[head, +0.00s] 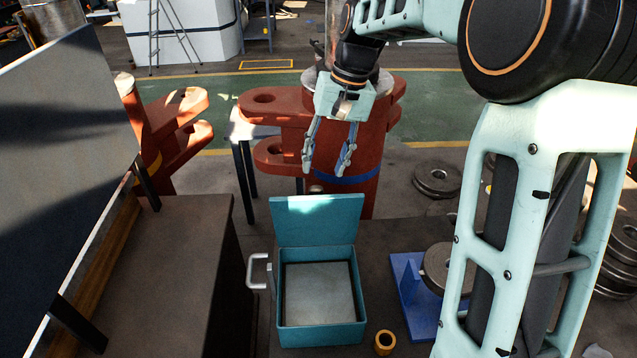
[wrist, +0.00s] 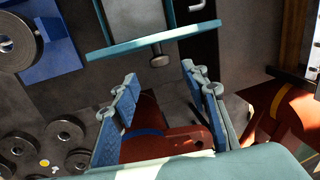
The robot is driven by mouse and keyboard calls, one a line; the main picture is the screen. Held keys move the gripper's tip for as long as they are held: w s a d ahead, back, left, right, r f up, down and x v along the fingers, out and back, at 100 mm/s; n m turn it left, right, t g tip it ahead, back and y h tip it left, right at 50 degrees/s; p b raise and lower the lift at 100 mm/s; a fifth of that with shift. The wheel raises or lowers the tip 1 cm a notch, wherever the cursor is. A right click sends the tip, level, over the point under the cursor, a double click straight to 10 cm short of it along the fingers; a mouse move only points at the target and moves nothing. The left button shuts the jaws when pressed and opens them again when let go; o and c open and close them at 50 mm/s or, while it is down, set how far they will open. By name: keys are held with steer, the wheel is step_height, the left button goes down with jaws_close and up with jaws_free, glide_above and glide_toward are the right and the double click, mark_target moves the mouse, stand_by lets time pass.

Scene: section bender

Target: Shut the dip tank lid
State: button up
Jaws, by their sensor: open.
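The teal dip tank (head: 321,336) stands on a dark bench top, with a bare grey interior. Its lid (head: 316,218) is open and stands roughly upright at the tank's far side. In the wrist view the lid (wrist: 150,40) shows nearly edge-on as a teal bar, with a round knob (wrist: 160,60) on its outer side. My gripper (head: 326,168) is open and empty, fingers pointing down, above and beyond the lid's top edge. In the wrist view its fingers (wrist: 159,75) are spread below the lid bar, apart from it as far as I can tell.
A grey handle (head: 257,272) juts from the tank's left. A blue stand (head: 408,282) with a metal disc is to the right, and an orange ring (head: 384,343) lies in front. A large red machine part (head: 340,190) stands behind my gripper. A dark panel (head: 65,170) rises at left.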

mark_target(318, 186)
steer(key=x, duration=0.6)
steer(key=shift+a+f, duration=0.1)
steer(key=shift+f, duration=0.3)
jaws_close()
